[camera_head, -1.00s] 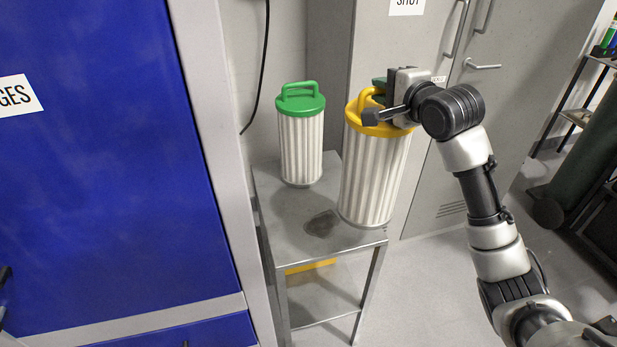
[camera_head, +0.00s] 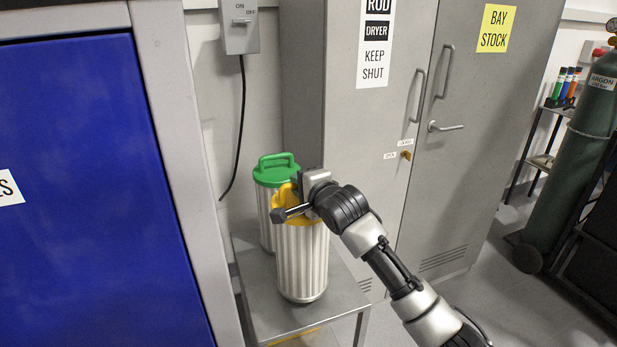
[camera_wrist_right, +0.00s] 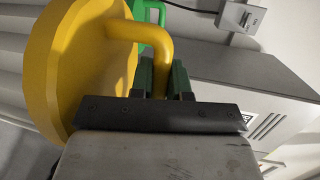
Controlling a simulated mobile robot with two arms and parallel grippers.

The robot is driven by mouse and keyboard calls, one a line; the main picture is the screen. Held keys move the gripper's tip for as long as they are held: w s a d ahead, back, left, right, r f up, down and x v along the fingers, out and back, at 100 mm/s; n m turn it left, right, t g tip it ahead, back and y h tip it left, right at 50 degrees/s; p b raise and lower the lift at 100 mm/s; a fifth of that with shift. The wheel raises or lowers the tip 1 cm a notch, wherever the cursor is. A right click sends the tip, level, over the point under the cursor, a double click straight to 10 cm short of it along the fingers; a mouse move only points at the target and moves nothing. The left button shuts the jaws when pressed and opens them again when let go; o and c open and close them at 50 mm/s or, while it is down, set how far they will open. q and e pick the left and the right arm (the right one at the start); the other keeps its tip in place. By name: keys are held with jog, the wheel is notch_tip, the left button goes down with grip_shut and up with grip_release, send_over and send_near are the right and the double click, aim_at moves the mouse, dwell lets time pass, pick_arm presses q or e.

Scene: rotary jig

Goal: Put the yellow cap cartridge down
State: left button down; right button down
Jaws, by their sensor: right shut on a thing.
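The yellow cap cartridge (camera_head: 302,262), with a pleated pale body, is upright over the grey metal stand (camera_head: 346,300). I cannot tell whether its base touches the top. My right gripper (camera_head: 294,205) is at its yellow cap, shut on the loop handle. In the right wrist view the handle runs between the green-padded fingers (camera_wrist_right: 161,82), with the yellow cap (camera_wrist_right: 75,65) at left. My left gripper is not in view.
A green cap cartridge (camera_head: 277,172) stands just behind, partly hidden by the yellow one. A grey cabinet (camera_head: 372,130) rises behind the stand. A blue panel (camera_head: 90,190) in a grey frame is at left. A gas cylinder (camera_head: 575,165) is far right.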

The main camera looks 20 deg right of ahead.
notch_tip(320, 180, down, 3)
jog(key=shift+r+p, duration=0.1)
jog(key=shift+p, duration=0.3)
jog(key=shift+f, duration=0.25)
jog(key=c, duration=1.4)
grip_release()
jog(key=shift+f, duration=0.2)
jog(key=o, duration=0.3)
jog(key=shift+s, duration=0.15)
jog(key=shift+r, duration=0.15)
jog(key=shift+s, duration=0.2)
jog(key=b+v, duration=0.2)
jog(key=v, duration=0.9)
jog(key=shift+s, duration=0.25)
